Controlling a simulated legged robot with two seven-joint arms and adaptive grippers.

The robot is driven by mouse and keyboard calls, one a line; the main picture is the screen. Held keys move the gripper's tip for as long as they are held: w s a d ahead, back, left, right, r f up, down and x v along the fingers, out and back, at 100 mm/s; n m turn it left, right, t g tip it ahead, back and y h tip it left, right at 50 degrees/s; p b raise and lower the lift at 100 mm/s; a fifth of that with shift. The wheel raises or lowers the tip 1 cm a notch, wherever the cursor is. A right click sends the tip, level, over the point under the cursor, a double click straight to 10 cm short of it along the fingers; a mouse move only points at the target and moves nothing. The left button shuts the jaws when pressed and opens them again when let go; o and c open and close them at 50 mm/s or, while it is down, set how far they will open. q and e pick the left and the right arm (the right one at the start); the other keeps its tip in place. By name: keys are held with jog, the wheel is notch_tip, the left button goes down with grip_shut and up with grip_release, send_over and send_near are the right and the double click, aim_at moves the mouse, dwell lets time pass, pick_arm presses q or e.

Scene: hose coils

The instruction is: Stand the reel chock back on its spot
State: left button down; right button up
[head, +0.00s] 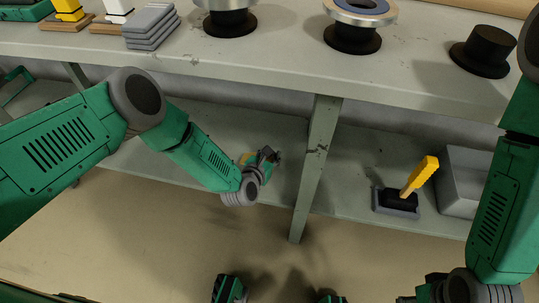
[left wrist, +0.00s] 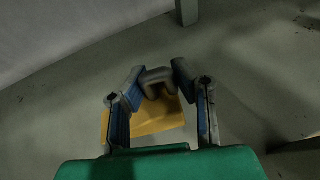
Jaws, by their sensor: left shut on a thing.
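The reel chock appears to be the yellow block with a grey loop handle (left wrist: 155,120) in the left wrist view. My left gripper (left wrist: 160,76) is shut on its grey handle, one finger on each side. In the head view the left gripper (head: 267,157) is over the lower shelf, left of the table leg. Only a small bit of the yellow chock (head: 245,158) shows there, mostly hidden by the gripper. I cannot tell whether the chock touches the shelf. My right gripper (head: 428,291) is at the bottom right edge, partly cut off, its fingers unclear. No marked spot is clearly visible.
The lower shelf (head: 350,190) is bare around the left gripper. A table leg (head: 316,160) stands just to its right. Farther right are a yellow-handled brush (head: 418,178) in a dark holder and a grey box (head: 465,175). The upper worktop (head: 280,65) carries reels, stacked grey plates (head: 152,27) and blocks.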

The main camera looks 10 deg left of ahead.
pick_arm(q)
jog(key=f+b, duration=0.1)
jog(key=d+f+b, duration=0.1)
jog(key=f, duration=0.1)
jog(key=shift+a+f, duration=0.3)
jog(key=shift+f, duration=0.25)
jog(key=shift+a+f, duration=0.3)
jog(key=shift+f, duration=0.2)
jog(key=shift+d+f, duration=0.2)
jog(key=shift+d, duration=0.2)
jog(key=shift+a, duration=0.1)
pick_arm(e)
jog(key=shift+d+f, duration=0.15)
jog(key=shift+f, duration=0.5)
jog(key=shift+d+f, duration=0.15)
jog(key=shift+f, duration=0.45)
pick_arm(q)
jog(key=shift+a, duration=0.1)
pick_arm(e)
jog(key=shift+a, duration=0.1)
pick_arm(q)
jog(key=shift+a, duration=0.1)
pick_arm(e)
jog(key=shift+a+r, duration=0.1)
pick_arm(q)
jog(key=shift+d+r, duration=0.1)
jog(key=shift+d, duration=0.15)
pick_arm(e)
jog(key=shift+d, duration=0.2)
